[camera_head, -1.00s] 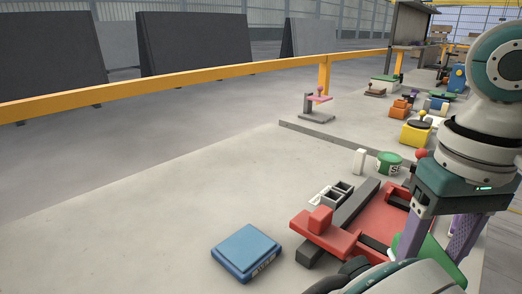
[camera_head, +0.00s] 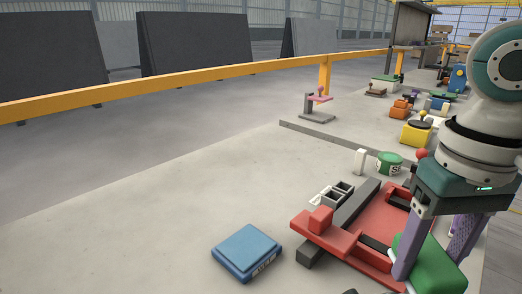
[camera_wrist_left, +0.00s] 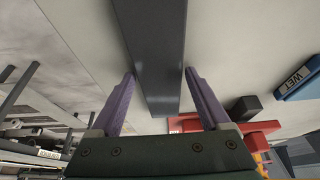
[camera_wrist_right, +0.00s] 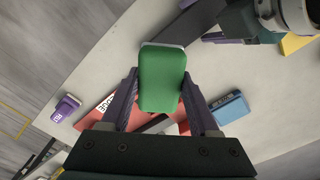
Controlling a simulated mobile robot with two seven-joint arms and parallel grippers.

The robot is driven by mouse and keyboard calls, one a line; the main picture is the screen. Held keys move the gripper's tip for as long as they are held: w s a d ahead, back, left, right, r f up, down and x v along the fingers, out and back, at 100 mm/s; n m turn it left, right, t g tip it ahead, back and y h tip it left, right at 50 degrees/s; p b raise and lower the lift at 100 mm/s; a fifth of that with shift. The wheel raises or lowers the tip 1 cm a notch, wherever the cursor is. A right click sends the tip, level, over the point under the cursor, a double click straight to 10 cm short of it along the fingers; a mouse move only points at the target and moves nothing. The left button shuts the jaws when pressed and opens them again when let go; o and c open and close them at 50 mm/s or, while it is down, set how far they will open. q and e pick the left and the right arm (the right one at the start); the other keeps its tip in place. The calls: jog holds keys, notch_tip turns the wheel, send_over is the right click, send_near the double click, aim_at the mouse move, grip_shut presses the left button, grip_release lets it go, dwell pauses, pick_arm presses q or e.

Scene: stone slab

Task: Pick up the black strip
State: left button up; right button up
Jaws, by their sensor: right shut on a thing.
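A long black strip (camera_head: 345,215) lies slantwise across the slab beside the red frame (camera_head: 385,215), partly hidden by red parts. The left gripper is outside the head view. My right gripper (camera_head: 432,255) is shut on a green block (camera_wrist_right: 163,80), above the red frame's near right end. The block also shows in the head view (camera_head: 437,268).
A blue box (camera_head: 246,250) lies left of the red frame. A green tub (camera_head: 389,163), a white block (camera_head: 359,161) and a grey open box (camera_head: 340,192) stand behind. More items line the far slab. The slab's left part is clear.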

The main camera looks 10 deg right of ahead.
pick_arm(q)
grip_shut()
dwell(0.4)
notch_tip(320, 180, up, 9)
jog(key=shift+f, duration=2.8)
jog(key=shift+f, duration=0.7)
jog(key=shift+o, duration=1.9)
grip_release()
jog(key=shift+f, duration=0.1)
